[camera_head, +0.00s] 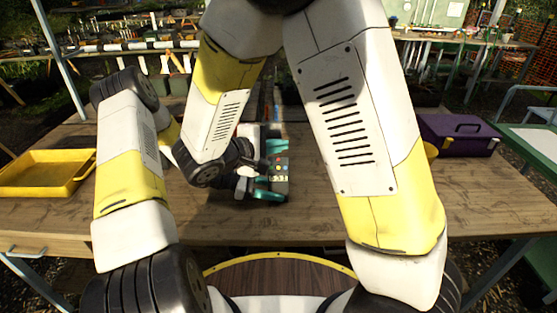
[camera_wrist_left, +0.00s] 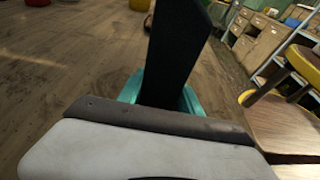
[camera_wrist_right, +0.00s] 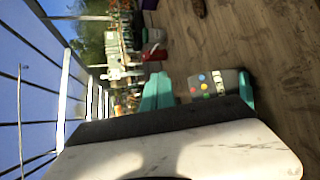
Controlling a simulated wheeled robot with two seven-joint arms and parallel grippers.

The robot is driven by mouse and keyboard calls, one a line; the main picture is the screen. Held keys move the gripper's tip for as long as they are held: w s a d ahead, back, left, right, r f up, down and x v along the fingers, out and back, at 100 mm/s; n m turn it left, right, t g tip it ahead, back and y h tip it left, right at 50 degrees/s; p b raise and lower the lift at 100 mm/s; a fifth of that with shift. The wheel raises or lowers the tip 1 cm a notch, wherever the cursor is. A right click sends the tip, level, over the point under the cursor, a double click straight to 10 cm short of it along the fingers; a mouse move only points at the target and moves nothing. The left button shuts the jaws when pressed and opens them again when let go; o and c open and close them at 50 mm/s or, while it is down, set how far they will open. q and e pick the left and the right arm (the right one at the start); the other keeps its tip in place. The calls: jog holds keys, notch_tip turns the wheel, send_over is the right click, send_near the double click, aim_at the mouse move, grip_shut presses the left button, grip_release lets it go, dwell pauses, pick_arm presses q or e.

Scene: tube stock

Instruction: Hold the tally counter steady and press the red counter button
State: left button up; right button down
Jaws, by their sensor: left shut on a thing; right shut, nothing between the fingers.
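My right gripper (camera_head: 264,164) is shut and empty, close to the counter's upper left. Whether it touches a button cannot be told. My fingers and arms hide part of the counter.
A yellow tray (camera_head: 45,188) lies on the table's left. A purple toolbox (camera_head: 458,136) stands at the right. A red container (camera_wrist_right: 153,53) stands beyond the counter in the right wrist view. The table (camera_head: 320,215) is bare around the counter's front and right.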

aim_at(278, 160)
jog(key=shift+w+a+f+t, duration=0.1)
jog(key=shift+a+t, duration=0.2)
jog(key=shift+a, duration=0.25)
jog(key=shift+f, duration=0.1)
jog(key=shift+w+f, duration=0.85)
jog(key=shift+f, duration=0.3)
jog(key=shift+w+f, duration=0.85)
jog(key=shift+f, duration=0.35)
jog(key=shift+w+f, duration=0.85)
jog(key=shift+f, duration=0.3)
jog(key=shift+w+f, duration=0.2)
jog(key=shift+f, duration=0.15)
jog(key=shift+w+f, duration=0.2)
jog(key=shift+f, duration=0.05)
jog(key=shift+s+r, duration=0.45)
jog(key=shift+r, duration=0.15)
